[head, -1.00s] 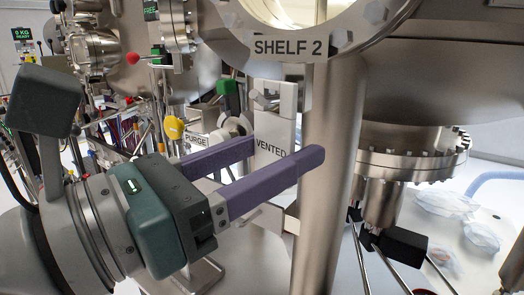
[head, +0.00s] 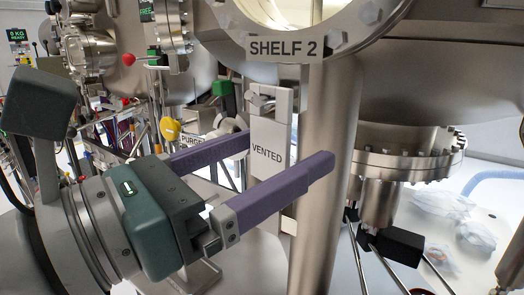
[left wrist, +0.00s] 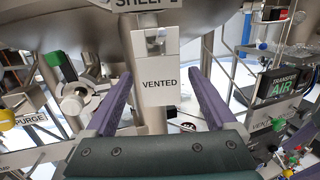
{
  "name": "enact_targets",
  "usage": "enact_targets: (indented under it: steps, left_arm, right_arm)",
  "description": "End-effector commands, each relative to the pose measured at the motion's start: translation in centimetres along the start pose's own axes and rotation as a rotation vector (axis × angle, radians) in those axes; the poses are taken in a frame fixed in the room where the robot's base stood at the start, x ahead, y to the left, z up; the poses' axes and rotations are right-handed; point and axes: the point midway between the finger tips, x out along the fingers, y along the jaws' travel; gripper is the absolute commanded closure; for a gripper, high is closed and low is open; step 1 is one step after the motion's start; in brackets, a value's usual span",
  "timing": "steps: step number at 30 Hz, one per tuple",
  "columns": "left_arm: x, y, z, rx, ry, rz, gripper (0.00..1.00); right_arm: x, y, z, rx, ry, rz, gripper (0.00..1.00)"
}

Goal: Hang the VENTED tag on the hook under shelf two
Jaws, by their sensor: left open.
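The white VENTED tag (head: 267,153) hangs upright below the SHELF 2 label (head: 286,47), beside a steel post. In the left wrist view the tag (left wrist: 159,82) hangs with its top opening at a small metal hook (left wrist: 155,40). In the head view the hook (head: 260,99) shows at the tag's top; the exact contact is hard to see. My left gripper (head: 289,153) is open, with its purple fingers on either side of the tag. In the left wrist view gaps show between the tag and both fingers. My right gripper is out of view.
The steel post (head: 326,170) stands close to the near finger. A yellow-knobbed PURGE valve (head: 170,129) is left of the tag. A flanged chamber (head: 405,160) is at the right, and a TRANSFER AIR sign (left wrist: 283,88) stands at the wrist view's right.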

Motion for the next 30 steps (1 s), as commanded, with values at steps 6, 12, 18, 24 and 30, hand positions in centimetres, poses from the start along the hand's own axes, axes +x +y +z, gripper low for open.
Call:
enact_targets:
  steps: [6,12,18,24,30]
  left_arm:
    - [-0.1,0.0,-0.1,0.0,0.001,0.0,0.1]
    - [-2.7,0.0,-0.3,0.001,0.004,0.0,0.1]
    - [-6.9,0.0,-0.6,0.0,0.005,0.001,0.1]
    - [-9.5,0.0,-0.3,0.002,0.003,0.001,0.1]
    - [-10.0,-2.5,-0.9,0.343,0.087,-0.083,0.1]
  right_arm:
    - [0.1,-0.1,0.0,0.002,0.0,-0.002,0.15]
    - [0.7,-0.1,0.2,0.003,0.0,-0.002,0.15]
    - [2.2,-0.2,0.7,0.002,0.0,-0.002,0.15]
    - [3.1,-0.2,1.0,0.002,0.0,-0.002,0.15]
    - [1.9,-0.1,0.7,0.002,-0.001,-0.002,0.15]
